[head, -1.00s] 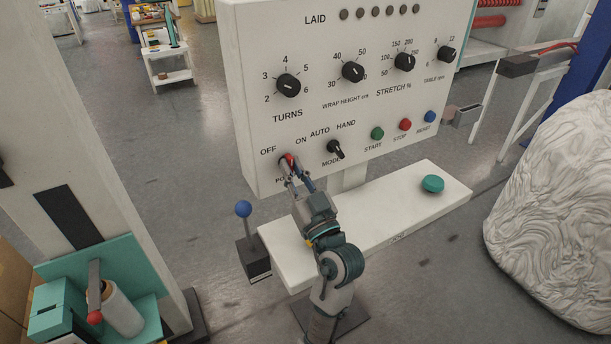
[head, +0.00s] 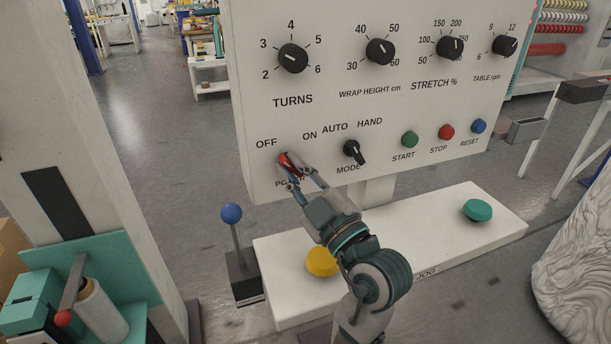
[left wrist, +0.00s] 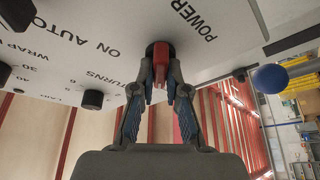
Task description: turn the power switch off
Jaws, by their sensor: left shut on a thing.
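The power switch (head: 286,160) is a red handle on a dark round base, low on the left of the white control panel. OFF is printed to its upper left and ON to its upper right. The handle seems to slant up and left toward OFF, but fingers partly cover it. My left gripper (head: 291,172) is shut on the handle from the front. In the left wrist view the two fingertips (left wrist: 161,88) pinch the red handle (left wrist: 160,60) from both sides. My right gripper is in neither view.
The mode knob (head: 354,152) sits right of the switch, then green, red and blue buttons. Below are a white ledge (head: 420,235) with a yellow button (head: 322,262) and a teal button (head: 478,210), and a blue-ball lever (head: 232,214). A wrapped load (head: 580,265) stands right.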

